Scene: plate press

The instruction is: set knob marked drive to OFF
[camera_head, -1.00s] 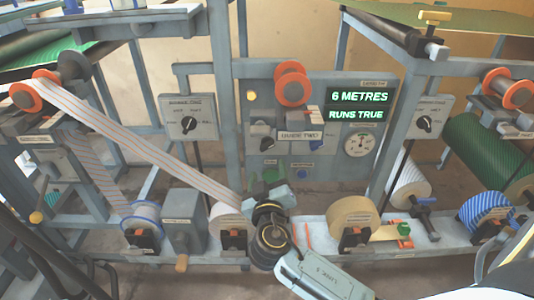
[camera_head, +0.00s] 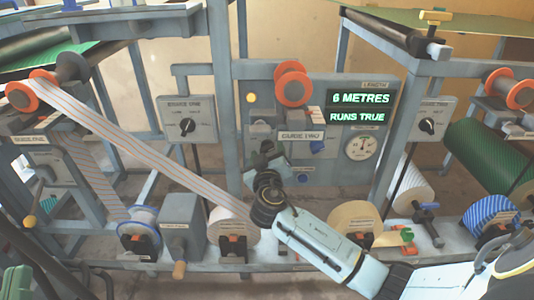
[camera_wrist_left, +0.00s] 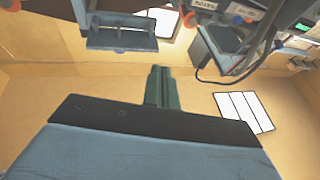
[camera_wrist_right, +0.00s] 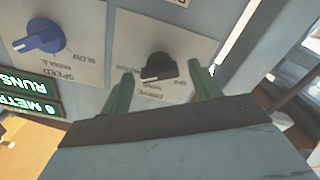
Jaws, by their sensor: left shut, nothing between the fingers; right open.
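The black drive knob (camera_wrist_right: 158,68) sits on a pale plate in the right wrist view. A white mark shows on its left side; the small lettering around it is hard to read. My right gripper (camera_wrist_right: 162,74) is open, with one finger on each side of the knob; I cannot tell whether they touch it. In the head view my right gripper (camera_head: 266,160) is up at the middle panel and mostly covers the knob. My left gripper (camera_wrist_left: 162,88) is shut and empty in the left wrist view, away from the panel.
A blue speed knob (camera_wrist_right: 42,37) is beside the drive knob. The panel (camera_head: 320,180) also carries a lit display (camera_head: 360,107) and a round gauge (camera_head: 361,146). Paper rolls, such as a tan roll (camera_head: 350,214), stand along the lower rail below.

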